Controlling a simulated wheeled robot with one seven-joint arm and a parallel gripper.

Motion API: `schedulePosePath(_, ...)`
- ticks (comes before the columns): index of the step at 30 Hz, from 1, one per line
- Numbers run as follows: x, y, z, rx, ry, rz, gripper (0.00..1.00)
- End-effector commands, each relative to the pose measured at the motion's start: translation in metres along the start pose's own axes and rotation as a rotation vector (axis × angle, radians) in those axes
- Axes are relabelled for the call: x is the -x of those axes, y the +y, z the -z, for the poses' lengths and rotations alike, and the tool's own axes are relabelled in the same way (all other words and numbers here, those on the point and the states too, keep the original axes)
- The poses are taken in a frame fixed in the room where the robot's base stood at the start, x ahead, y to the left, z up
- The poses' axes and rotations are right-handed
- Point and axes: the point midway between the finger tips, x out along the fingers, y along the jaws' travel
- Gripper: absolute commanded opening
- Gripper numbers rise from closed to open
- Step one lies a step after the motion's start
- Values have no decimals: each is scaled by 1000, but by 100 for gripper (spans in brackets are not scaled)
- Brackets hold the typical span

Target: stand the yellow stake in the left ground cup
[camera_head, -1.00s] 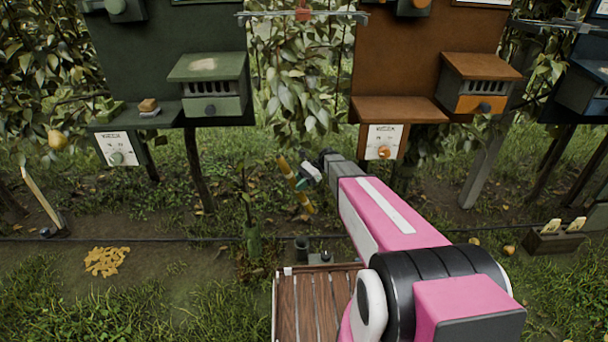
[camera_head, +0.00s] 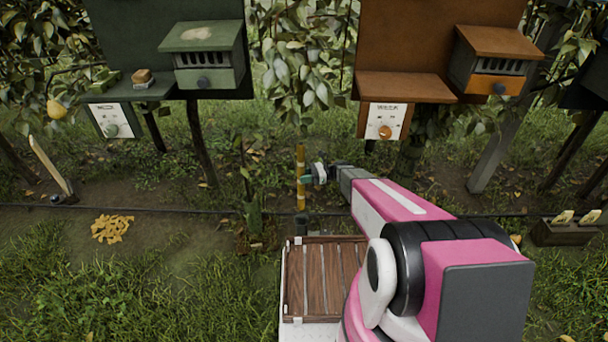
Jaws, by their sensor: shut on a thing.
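The yellow stake (camera_head: 300,190) with dark bands stands about upright in the middle of the head view. My gripper (camera_head: 307,174) is shut on it around mid-height, reaching in from the right. A dark ground cup (camera_head: 301,226) shows just below the stake's lower end, behind the slatted wooden tray. The stake's foot appears in line with this cup; I cannot tell whether it is above the rim or inside. The second cup is not clear in this view.
The slatted wooden tray (camera_head: 325,280) lies in front. A small plant (camera_head: 252,205) grows just left of the stake. A dark hose (camera_head: 180,211) runs along the ground. Green (camera_head: 208,60) and orange (camera_head: 495,65) box stations stand behind. A pale slat (camera_head: 48,163) leans at far left.

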Motion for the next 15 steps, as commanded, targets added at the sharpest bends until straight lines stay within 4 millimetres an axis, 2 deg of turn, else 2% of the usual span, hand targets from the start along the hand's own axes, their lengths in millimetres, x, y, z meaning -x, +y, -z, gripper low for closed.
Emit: schedulePosePath(15,0,-1,31,0,0,-1,0)
